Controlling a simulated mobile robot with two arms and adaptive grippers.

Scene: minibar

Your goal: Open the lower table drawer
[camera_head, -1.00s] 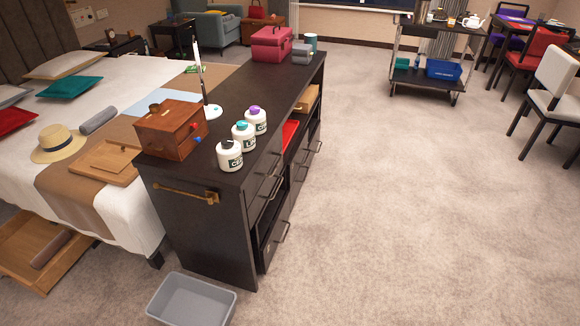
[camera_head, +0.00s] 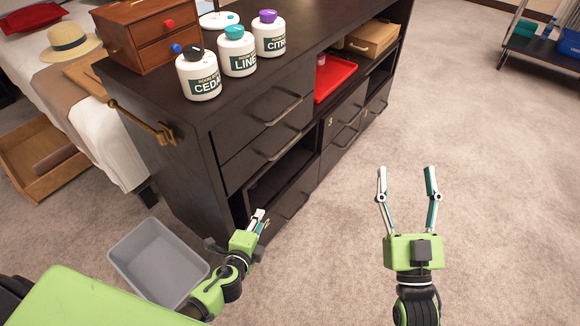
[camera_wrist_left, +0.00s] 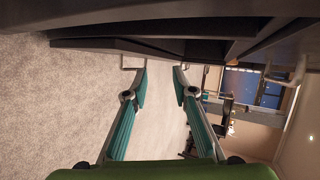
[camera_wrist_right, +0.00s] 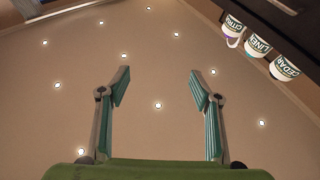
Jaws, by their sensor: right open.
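The dark cabinet (camera_head: 185,180) has two closed upper drawers on its near section, with bar handles. My right gripper (camera_head: 407,170) is open and empty over the carpet, right of the cabinet.
A grey bin (camera_head: 158,262) stands on the floor by the cabinet's near end, close to my left arm. Bottles, among them a cedar one (camera_head: 199,76), and a wooden box (camera_head: 150,35) stand on top. A red tray (camera_head: 334,78) lies in a compartment.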

